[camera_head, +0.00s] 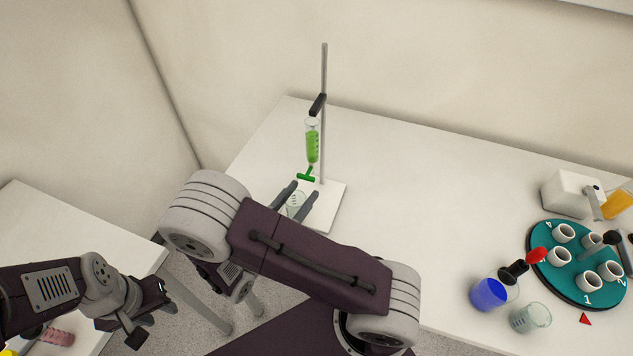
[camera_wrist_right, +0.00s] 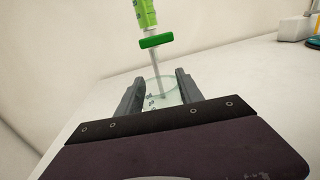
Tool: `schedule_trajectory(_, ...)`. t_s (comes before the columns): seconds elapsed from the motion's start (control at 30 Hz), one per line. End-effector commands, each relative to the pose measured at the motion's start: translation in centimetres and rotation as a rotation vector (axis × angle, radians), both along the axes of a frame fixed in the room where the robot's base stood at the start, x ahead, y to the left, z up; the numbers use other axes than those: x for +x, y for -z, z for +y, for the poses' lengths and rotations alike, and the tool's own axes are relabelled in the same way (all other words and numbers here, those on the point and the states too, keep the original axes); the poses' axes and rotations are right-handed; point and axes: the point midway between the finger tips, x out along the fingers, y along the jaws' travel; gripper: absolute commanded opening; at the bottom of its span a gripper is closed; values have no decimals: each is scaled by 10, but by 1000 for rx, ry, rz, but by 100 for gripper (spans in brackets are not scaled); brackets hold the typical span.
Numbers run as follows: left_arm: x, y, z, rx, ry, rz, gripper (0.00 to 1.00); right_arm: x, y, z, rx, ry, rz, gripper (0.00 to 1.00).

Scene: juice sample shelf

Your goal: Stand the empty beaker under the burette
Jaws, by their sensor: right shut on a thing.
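The burette (camera_head: 312,145) holds green liquid and is clamped to a stand with a white base (camera_head: 330,200); its green tap (camera_wrist_right: 156,41) and thin tip also show in the right wrist view. My right gripper (camera_head: 298,196) is shut on a clear beaker (camera_head: 295,206), one finger on each side, at the stand's base. In the right wrist view the beaker (camera_wrist_right: 172,92) looks empty, and the burette's tip overlaps its opening. I cannot tell whether the beaker touches the base. My left gripper (camera_head: 150,312) is at the lower left, away from the burette; its jaws are unclear.
At the right are a teal tray (camera_head: 548,275) with several white cups, a beaker of blue liquid (camera_head: 487,294), another clear beaker (camera_head: 530,318) and a red-and-black object (camera_head: 520,268). A white block (camera_head: 565,194) stands behind. The table's middle (camera_head: 430,215) is clear.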

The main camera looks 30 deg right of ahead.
Motion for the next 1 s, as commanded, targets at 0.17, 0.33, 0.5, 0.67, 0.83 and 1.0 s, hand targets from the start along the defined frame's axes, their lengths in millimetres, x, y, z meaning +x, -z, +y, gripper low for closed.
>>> schedule_trajectory(0.17, 0, -9, 0, 0, 0, 0, 36, 25, -2, -50, -1, 9, 3, 4)
schedule_trajectory(0.33, 0, -11, 0, 0, 0, 0, 36, 39, 0, -70, 0, 1, 1, 4)
schedule_trajectory(0.5, 0, -11, 0, 0, 0, 0, 36, 40, 4, -72, -1, -1, 2, 4)
schedule_trajectory(0.67, 0, -10, 0, 0, 0, 0, 36, 40, 30, -71, -2, -1, 3, 4)
schedule_trajectory(0.83, 0, -10, 0, 0, 0, 0, 36, 40, 36, -71, 0, -1, 0, 4)
schedule_trajectory(1.0, 0, -9, 0, 0, 0, 0, 36, 40, 37, -71, 0, -1, 0, 4)
